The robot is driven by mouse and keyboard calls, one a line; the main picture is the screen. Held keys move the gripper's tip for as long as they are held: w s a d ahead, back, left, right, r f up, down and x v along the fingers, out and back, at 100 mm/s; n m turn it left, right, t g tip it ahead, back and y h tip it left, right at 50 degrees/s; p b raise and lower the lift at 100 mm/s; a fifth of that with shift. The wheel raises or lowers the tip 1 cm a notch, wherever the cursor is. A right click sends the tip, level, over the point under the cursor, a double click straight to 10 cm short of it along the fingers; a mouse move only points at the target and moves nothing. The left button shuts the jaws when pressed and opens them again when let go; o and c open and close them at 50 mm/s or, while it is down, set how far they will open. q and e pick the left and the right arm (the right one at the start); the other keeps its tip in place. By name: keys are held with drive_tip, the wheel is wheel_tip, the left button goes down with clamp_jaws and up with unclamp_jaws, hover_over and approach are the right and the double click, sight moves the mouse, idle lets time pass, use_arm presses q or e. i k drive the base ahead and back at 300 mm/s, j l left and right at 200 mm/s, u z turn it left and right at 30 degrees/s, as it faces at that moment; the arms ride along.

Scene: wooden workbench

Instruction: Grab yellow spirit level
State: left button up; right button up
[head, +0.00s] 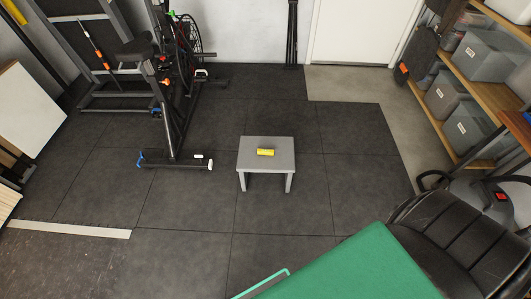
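A small yellow block (265,152), which looks like the yellow spirit level, lies on top of a small grey table (266,141). The table stands on the dark floor near the middle of the head view. The yellow thing lies flat, with its long side running left to right. It is too small to make out any details. Neither of my grippers shows in this view, and nothing touches the yellow thing.
An exercise bike (171,110) stands to the left of the table. A green surface (350,270) and a black padded seat (455,235) fill the lower right. Shelves with grey bins (484,55) line the right wall. The dark floor mats (190,205) around the table are clear.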

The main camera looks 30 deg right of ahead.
sight(268, 152)
drive_tip(key=i+l, duration=0.15)
drive_tip(key=l, duration=0.3)
drive_tip(key=i+l+u, duration=0.1)
drive_tip(key=l, duration=0.35)
drive_tip(key=i+l, duration=0.2)
drive_tip(key=l, duration=0.25)
drive_tip(key=i+l+u, duration=0.1)
drive_tip(key=l, duration=0.35)
drive_tip(key=i+l, duration=0.2)
drive_tip(key=l, duration=0.25)
drive_tip(key=i+l+u, duration=0.1)
drive_tip(key=l, duration=0.35)
drive_tip(key=i+l, duration=0.15)
drive_tip(key=l, duration=0.35)
drive_tip(key=i+l+u, duration=0.1)
drive_tip(key=l, duration=0.35)
